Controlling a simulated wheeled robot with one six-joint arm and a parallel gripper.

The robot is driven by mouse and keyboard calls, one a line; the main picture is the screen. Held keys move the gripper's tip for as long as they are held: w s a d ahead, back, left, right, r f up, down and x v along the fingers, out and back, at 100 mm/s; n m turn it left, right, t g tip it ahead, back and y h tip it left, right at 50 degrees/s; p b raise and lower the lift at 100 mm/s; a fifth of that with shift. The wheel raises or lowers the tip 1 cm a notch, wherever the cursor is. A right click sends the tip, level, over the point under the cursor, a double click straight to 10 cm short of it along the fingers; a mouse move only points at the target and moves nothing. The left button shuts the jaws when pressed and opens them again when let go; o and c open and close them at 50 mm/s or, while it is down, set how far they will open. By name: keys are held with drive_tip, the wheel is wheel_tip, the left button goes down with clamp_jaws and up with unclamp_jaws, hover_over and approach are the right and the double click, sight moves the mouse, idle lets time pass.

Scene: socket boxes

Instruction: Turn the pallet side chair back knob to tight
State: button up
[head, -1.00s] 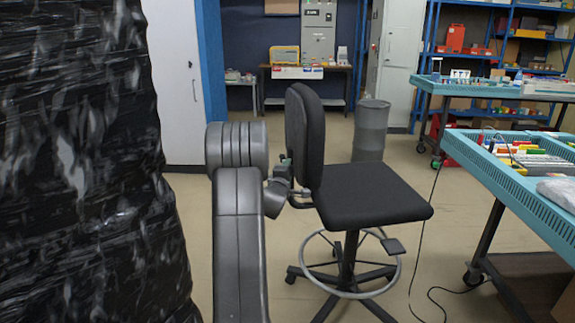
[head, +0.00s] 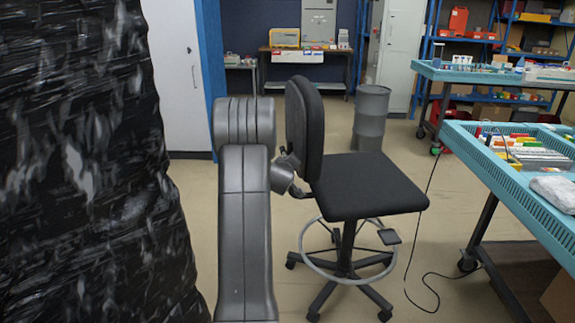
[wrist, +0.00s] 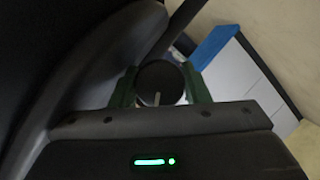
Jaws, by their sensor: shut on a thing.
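The office chair stands in the middle of the head view, with a black chair back (head: 305,125) and a black seat (head: 368,185). The chair back knob (wrist: 160,80) is round and dark, with a pale line on its face pointing down in the wrist view. My gripper (wrist: 160,92) is shut on the knob, a green finger on each side of it. In the head view, my wrist meets the rear of the chair back at its lower left; the fingers and knob are hidden there.
A pallet load in black wrap (head: 85,160) fills the left side, close to my arm. A blue-edged table (head: 490,160) stands at the right. A grey drum (head: 371,117) is behind the chair. A black cable (head: 424,210) trails on the floor.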

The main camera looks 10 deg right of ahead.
drive_tip(key=shift+m, duration=0.3)
drive_tip(key=shift+y, duration=0.3)
drive_tip(key=o, duration=1)
drive_tip(key=shift+s, duration=0.1)
drive_tip(key=v, duration=1.3)
drive_tip(key=shift+s+a+r, duration=0.2)
drive_tip(key=shift+a, duration=0.05)
